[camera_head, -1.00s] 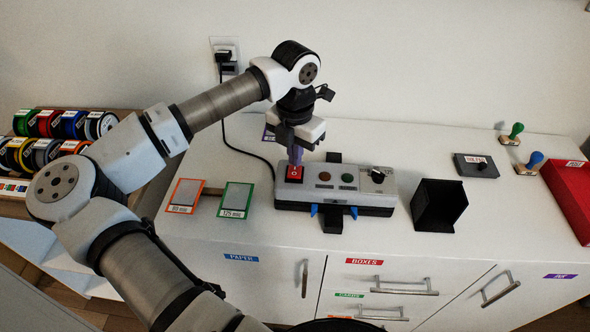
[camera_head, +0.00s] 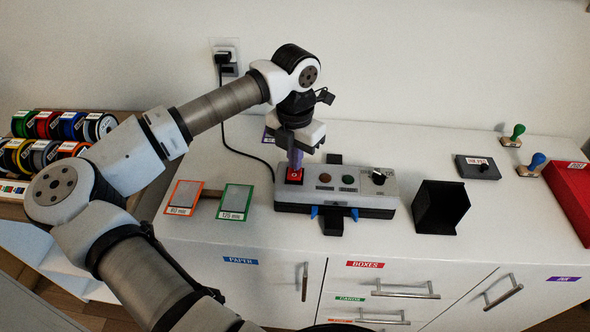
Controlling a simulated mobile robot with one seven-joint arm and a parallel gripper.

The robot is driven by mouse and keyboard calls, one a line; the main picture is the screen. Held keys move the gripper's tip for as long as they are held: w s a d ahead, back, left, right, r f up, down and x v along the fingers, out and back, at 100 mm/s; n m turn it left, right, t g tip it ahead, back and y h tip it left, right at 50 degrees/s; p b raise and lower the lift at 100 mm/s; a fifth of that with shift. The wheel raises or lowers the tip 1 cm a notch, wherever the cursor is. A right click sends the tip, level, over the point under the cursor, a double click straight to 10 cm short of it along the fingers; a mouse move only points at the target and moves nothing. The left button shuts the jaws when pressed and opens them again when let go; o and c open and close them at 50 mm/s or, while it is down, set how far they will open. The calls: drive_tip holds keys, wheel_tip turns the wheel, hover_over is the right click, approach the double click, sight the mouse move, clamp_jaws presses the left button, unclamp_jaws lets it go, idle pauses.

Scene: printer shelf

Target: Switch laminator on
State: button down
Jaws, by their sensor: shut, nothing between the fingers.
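The laminator (camera_head: 336,200) is a grey and black box on the white cabinet top. It has a red rocker switch (camera_head: 294,175) at its left end, two round lamps or buttons in the middle that look dull, and a black knob (camera_head: 378,177) at its right. My gripper (camera_head: 295,162) points down over the switch, its fingers shut and empty. The fingertips are at the switch's far edge and appear to touch it; the exact contact and the switch's tilt are too small to tell.
An orange-framed card (camera_head: 184,197) and a green-framed card (camera_head: 235,202) lie left of the laminator. A black open box (camera_head: 440,207) stands close to its right. Stamps, an ink pad (camera_head: 478,167) and a red box (camera_head: 571,195) are farther right. A black cable (camera_head: 232,146) runs behind my gripper.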

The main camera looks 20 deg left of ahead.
wheel_tip(320, 180, up, 7)
drive_tip(key=p, duration=0.2)
drive_tip(key=shift+f, duration=0.15)
drive_tip(key=shift+s+f, duration=0.1)
drive_tip(key=shift+f, duration=0.05)
idle(0.6)
